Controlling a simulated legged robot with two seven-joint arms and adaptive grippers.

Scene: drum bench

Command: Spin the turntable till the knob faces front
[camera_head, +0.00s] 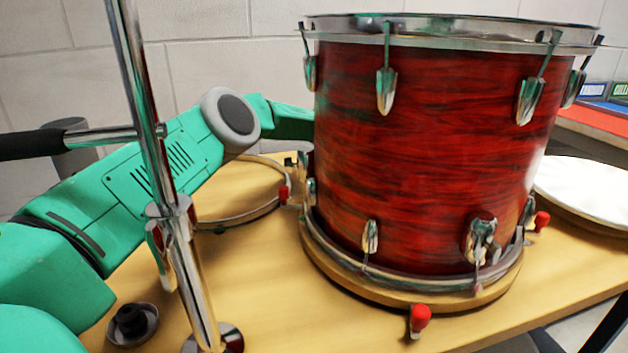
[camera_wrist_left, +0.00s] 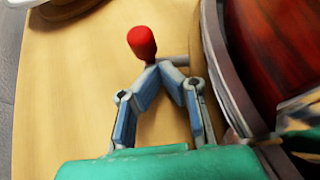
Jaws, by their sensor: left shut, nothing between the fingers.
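A red drum (camera_head: 430,150) with chrome hoops and lugs stands upright on a round wooden turntable (camera_head: 395,293). Red-tipped pegs stick out around the turntable: one at the front (camera_head: 420,318), one at the right (camera_head: 541,221) and one at the left (camera_head: 283,194). A chrome knob-like fitting (camera_head: 482,240) sits low on the drum's front right. My left arm reaches behind the drum, which hides its gripper in the head view. In the left wrist view my left gripper (camera_wrist_left: 155,68) is shut and empty, beside a red-tipped peg (camera_wrist_left: 142,42) and the drum's rim. Contact is unclear.
A chrome stand (camera_head: 160,150) rises in front of my left arm. A loose hoop (camera_head: 240,215) and a dark rubber cup (camera_head: 132,322) lie on the wooden bench (camera_head: 270,310) at left. A white round drumhead (camera_head: 590,187) lies at right. The bench's front strip is mostly clear.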

